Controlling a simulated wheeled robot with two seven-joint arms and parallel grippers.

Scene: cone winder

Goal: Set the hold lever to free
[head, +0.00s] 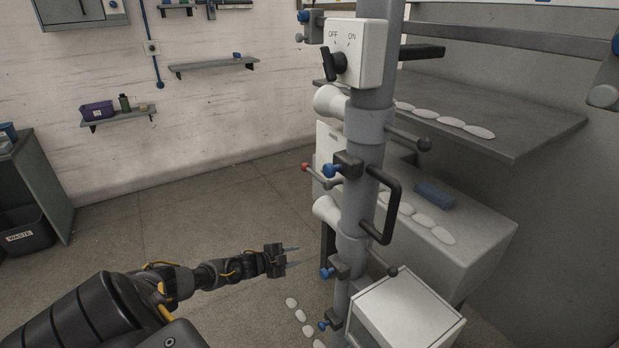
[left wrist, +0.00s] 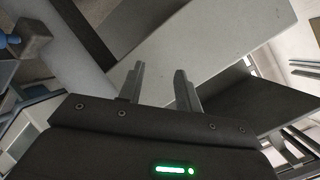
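A grey upright post carries several levers and knobs in the head view, and no label shows which is the hold lever. A short lever with a red knob (head: 305,167) sticks out to the left at mid-height. A longer rod with a dark ball end (head: 424,144) points right, higher up. My left gripper (head: 292,256) is left of the post, below the red knob, and touches nothing there. Its two fingers are apart and empty, also in the left wrist view (left wrist: 162,88). My right gripper is not in view.
A white box with an OFF/ON switch (head: 335,65) sits high on the post (head: 371,186). A black handle (head: 386,208) and blue knobs stick out from it. A white box (head: 405,314) stands low at the front. Floor left of the post is mostly clear.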

